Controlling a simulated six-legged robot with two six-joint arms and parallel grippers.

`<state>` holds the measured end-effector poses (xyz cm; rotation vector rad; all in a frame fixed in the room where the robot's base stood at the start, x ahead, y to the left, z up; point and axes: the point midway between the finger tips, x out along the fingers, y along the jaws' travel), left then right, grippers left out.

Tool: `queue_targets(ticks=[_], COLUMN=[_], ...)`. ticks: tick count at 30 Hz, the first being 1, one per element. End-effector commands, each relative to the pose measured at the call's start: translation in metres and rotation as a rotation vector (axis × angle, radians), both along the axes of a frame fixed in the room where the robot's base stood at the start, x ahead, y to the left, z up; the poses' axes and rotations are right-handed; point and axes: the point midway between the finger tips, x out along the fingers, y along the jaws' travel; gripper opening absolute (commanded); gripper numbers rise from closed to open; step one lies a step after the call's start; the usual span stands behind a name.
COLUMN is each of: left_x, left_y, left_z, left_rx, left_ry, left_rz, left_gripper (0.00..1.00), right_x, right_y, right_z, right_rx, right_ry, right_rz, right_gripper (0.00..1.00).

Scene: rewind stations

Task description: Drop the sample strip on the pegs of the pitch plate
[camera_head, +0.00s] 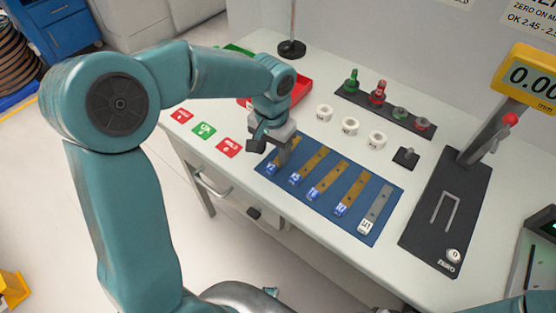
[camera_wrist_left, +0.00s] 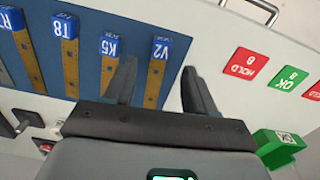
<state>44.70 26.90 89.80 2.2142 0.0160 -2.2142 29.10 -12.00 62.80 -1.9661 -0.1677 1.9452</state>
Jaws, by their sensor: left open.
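Several sample strips lie side by side on a blue mat (camera_head: 333,208). Most are brown with blue labelled ends; the rightmost strip (camera_head: 377,207) is grey with a white end. My left gripper (camera_head: 272,150) is open over the leftmost strip. In the left wrist view, its two fingers (camera_wrist_left: 159,66) stand on either side of the strip marked V2 (camera_wrist_left: 155,82), with nothing held. The strip marked K5 (camera_wrist_left: 107,70) lies beside it, left of the fingers. I cannot tell which fixture is the pitch plate. My right gripper is out of view.
Red and green cards (camera_head: 204,131) lie left of the mat. White rings (camera_head: 350,126) and a small black block with a peg (camera_head: 406,157) stand behind it. A gauge with a yellow display (camera_head: 527,77) and dark base (camera_head: 430,228) is at the right.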

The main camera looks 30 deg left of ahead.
Motion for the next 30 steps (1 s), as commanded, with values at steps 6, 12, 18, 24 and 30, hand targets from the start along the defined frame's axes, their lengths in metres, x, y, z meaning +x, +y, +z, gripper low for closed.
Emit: queue_targets(ticks=[6,12,18,24,30], left_x=[-0.001,0.000,0.000,0.000,0.000], left_y=[0.000,-0.001,0.000,0.000,0.000], left_z=[-0.036,-0.042,-0.042,-0.042,-0.040], left_rx=[0.000,-0.001,0.000,0.000,0.000], left_ry=[0.005,0.001,0.001,0.001,0.001], left_rz=[-0.001,0.000,0.000,-0.001,-0.001], left_gripper=[0.55,0.55,0.26,0.00,0.00], right_x=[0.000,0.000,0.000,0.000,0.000], right_y=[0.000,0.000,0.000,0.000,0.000], right_z=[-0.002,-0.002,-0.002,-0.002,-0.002], right_rx=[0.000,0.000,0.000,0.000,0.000], right_ry=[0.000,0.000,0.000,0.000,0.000], right_rz=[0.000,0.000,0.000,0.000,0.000], right_gripper=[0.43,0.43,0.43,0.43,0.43])
